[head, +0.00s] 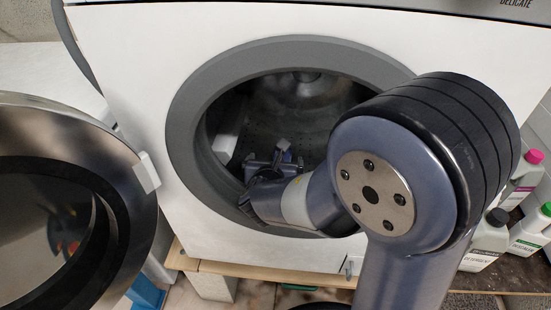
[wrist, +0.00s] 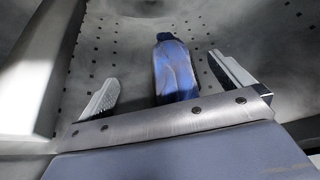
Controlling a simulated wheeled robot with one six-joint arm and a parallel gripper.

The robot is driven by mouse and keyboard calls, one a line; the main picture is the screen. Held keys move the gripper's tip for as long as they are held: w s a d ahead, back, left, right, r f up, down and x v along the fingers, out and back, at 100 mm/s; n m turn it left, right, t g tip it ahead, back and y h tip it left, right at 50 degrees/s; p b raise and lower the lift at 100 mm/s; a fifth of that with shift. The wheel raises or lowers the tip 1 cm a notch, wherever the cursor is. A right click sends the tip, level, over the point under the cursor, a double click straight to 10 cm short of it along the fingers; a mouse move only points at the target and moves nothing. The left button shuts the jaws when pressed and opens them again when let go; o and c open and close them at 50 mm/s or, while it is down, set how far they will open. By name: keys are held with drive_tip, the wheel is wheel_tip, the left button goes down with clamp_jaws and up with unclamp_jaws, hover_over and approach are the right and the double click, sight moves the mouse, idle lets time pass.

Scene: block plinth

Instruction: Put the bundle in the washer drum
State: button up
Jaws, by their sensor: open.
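The washer (head: 120,60) stands with its round door (head: 75,200) swung open to the left. My gripper (head: 268,160) is inside the drum (head: 305,110), past the lower part of the grey door ring. In the wrist view its two fingers are spread wide (wrist: 163,72). The bundle (wrist: 174,66) is blue and elongated and lies in the drum, against the perforated metal wall (wrist: 120,40). It lies between and beyond the fingers, with a gap to each side. I cannot make the bundle out in the head view, where my arm and gripper hide part of the drum.
A pale drum paddle (wrist: 40,65) rises close to the left finger. The grey ring (head: 185,130) surrounds my wrist at the opening. The upper drum is clear.

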drive_tip(key=shift+p+v, duration=1.1)
drive_tip(key=shift+v, duration=1.85)
drive_tip(key=s+a+p, duration=0.1)
drive_tip(key=s+p, duration=0.2)
drive_tip(key=s, duration=1.9)
drive_tip(key=shift+a, duration=0.25)
drive_tip(key=w+b, duration=0.1)
drive_tip(key=w, duration=0.7)
drive_tip(key=shift+w+d, duration=0.3)
drive_tip(key=shift+w, duration=0.1)
